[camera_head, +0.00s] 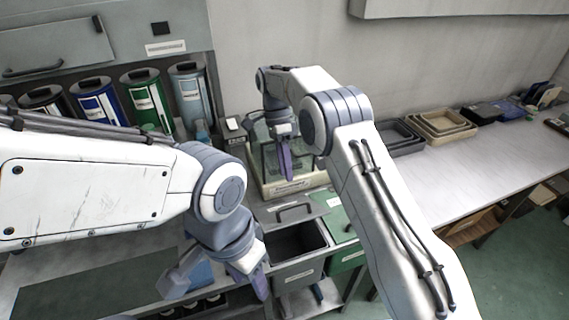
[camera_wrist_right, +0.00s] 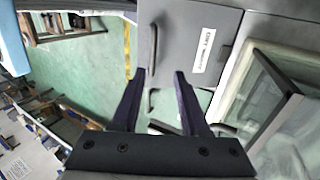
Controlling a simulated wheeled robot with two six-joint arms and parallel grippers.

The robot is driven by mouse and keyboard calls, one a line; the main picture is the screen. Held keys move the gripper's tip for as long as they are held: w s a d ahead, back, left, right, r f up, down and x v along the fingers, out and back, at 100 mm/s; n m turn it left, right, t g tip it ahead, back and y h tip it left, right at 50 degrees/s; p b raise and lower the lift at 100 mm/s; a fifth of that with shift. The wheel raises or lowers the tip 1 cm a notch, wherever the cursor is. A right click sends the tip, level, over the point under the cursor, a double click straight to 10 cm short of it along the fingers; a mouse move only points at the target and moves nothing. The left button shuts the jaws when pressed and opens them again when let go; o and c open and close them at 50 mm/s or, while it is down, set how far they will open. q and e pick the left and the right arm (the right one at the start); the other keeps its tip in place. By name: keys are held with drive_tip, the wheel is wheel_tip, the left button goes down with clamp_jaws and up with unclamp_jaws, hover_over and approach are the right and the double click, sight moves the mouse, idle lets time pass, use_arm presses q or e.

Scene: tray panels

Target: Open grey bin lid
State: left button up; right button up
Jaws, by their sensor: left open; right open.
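The grey bin (camera_head: 300,272) stands in the lower middle of the head view, with a dark opening at its top. Its grey lid (camera_head: 308,207), with a dark bar handle, appears tilted up behind the opening. A grey panel with a handle and white label (camera_wrist_right: 190,35) shows in the right wrist view; I cannot tell whether it is the lid. My right gripper (camera_head: 286,168) is open and empty above and behind the lid, its fingers pointing down; it also shows in the right wrist view (camera_wrist_right: 160,76). My left gripper (camera_head: 216,284) is open, left of the bin, apart from it.
A green bin (camera_head: 345,229) adjoins the grey bin on the right. A glass-sided box (camera_head: 300,184) stands behind the lid, near my right gripper. Several labelled canisters (camera_head: 147,98) line the left shelf. Stacked trays (camera_head: 440,124) sit on the long bench (camera_head: 460,168) at right.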

drive_tip(key=shift+v, duration=1.3)
